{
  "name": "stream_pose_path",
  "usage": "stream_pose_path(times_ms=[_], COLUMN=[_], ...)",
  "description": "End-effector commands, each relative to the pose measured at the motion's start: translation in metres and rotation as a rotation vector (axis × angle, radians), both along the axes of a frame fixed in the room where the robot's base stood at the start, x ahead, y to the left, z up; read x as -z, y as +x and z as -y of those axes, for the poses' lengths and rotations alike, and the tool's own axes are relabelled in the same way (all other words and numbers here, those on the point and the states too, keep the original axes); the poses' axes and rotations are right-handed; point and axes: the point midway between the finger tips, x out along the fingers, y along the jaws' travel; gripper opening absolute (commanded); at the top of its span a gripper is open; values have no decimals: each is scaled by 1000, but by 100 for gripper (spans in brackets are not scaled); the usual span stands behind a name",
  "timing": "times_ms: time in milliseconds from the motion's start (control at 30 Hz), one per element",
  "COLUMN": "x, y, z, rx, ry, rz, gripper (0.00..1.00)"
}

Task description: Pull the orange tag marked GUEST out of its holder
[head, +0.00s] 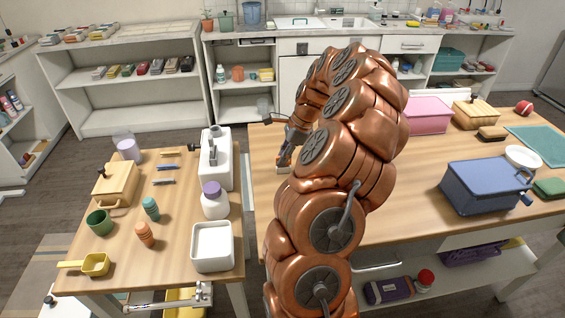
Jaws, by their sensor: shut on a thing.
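My gripper (284,158) is over the left end of the large wooden table, mostly hidden by my own copper arm. Its grey fingers point down at a small pale block (284,169) on the table top. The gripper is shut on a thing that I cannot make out. I cannot pick out the orange tag, its GUEST marking or its holder. The block may be part of the holder, but it is too small to tell.
A smaller table at left holds a wooden box (115,186), a white bottle (215,203) and a white square bin (212,246). A blue lidded box (486,186) stands at right on the large table (420,215). A gap separates the tables.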

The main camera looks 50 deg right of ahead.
Motion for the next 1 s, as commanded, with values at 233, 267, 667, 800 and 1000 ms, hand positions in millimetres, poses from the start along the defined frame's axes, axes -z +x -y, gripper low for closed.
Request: stream_pose_path(times_ms=[233, 267, 667, 800, 1000], x=[-7, -8, -19, -23, -28], y=[0, 0, 0, 0, 0], z=[1, 1, 0, 0, 0], rx=[1, 1, 0, 0, 0], ry=[-1, -1, 0, 0, 0], rz=[1, 1, 0, 0, 0], gripper=[0, 0, 0, 0, 0])
